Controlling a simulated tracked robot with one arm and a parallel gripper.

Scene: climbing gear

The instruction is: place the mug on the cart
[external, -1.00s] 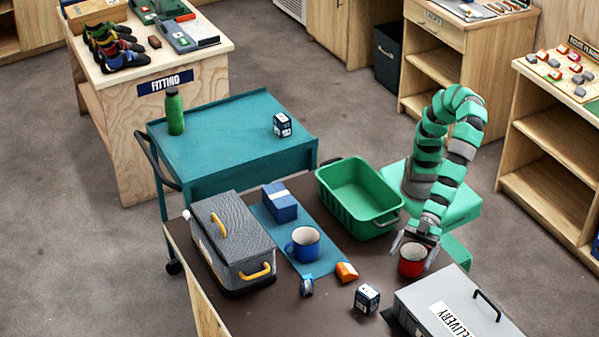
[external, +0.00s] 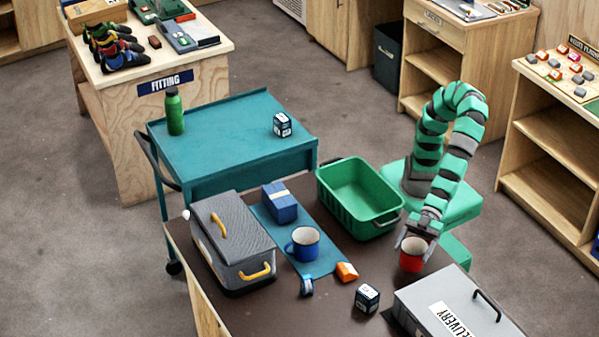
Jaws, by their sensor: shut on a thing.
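A red mug (external: 411,261) with a pale inside is at the right part of the dark table, in front of the green bin. My gripper (external: 415,242) is shut on the red mug from above. Whether the mug touches the table or hangs just above it, I cannot tell. A blue mug (external: 303,246) stands upright on a blue mat (external: 325,262) in the middle of the table. The teal cart (external: 225,143) stands behind the table to the left, with a green bottle (external: 174,111) and a dark cube (external: 282,125) on its top.
A green bin (external: 345,215) stands between my arm and the cart. A grey cooler (external: 230,245), a blue box (external: 279,203), an orange piece (external: 346,272), another dark cube (external: 367,298) and a grey delivery case (external: 465,310) are on the table. The cart top's middle is clear.

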